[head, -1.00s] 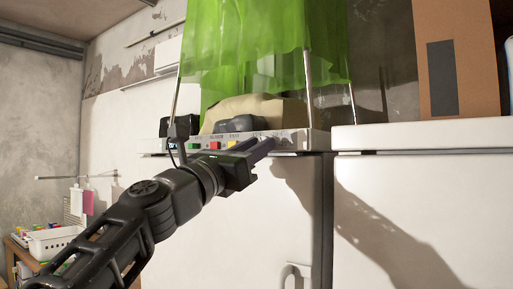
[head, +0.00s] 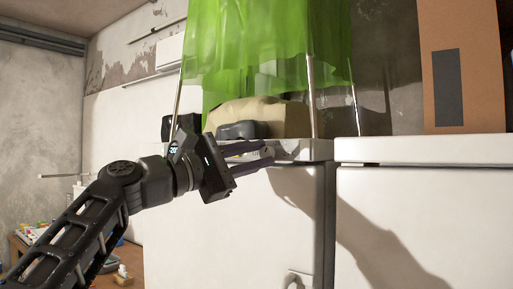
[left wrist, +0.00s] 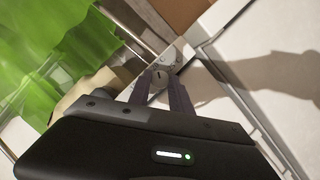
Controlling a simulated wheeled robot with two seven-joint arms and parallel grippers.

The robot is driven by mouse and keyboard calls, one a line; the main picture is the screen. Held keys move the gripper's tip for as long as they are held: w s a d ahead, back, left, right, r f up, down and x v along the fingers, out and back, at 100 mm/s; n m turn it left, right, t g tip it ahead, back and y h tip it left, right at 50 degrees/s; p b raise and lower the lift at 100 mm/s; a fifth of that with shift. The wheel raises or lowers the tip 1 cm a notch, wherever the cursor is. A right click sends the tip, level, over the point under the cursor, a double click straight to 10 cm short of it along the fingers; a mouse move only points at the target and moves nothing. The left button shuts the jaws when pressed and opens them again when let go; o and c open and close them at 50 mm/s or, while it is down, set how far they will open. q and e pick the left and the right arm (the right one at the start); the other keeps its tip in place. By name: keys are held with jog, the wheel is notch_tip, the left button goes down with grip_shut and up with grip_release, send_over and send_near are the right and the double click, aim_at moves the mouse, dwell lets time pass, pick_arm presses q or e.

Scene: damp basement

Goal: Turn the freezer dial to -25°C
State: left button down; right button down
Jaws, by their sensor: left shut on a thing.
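The white freezer (head: 225,235) stands in front of me, with a grey control strip (head: 312,150) along its top front edge. A small lit display (head: 174,150) on the strip shows beside my wrist and seems to read -20. My left gripper (head: 270,155) reaches the strip from the left, its body tilted, and hides most of the strip in the head view. In the left wrist view the fingers (left wrist: 160,92) are shut on the round grey dial (left wrist: 160,77), one on each side. The dial's scale is too small to read. My right gripper is not in view.
A green sheet (head: 265,45) hangs from a metal rack on the freezer, above a beige bundle (head: 265,115) and a dark object (head: 240,130). A second white appliance (head: 425,225) stands at right with a cardboard box (head: 463,65) on it. A cluttered wooden table is at lower left.

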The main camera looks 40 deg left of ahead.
pick_arm(q)
jog(key=m+p, duration=0.1)
jog(key=m, duration=0.1)
jog(key=m+g+p, duration=0.1)
jog(key=m, duration=0.1)
jog(key=shift+r+g+h+p, duration=0.3)
jog(key=shift+r+p, duration=0.05)
jog(key=shift+p, duration=0.05)
jog(key=m+g+p, duration=0.1)
jog(key=m+p, duration=0.1)
jog(key=m, duration=0.1)
jog(key=shift+r+p, duration=0.1)
jog(key=shift+p, duration=0.2)
jog(key=m+g+y+p, duration=0.1)
jog(key=m, duration=0.1)
jog(key=shift+m, duration=0.3)
jog(key=shift+m+g+y+p, duration=0.3)
jog(key=shift+m+p, duration=0.5)
jog(key=shift+m, duration=0.1)
jog(key=c, duration=1.2)
grip_release()
jog(key=shift+o, duration=0.2)
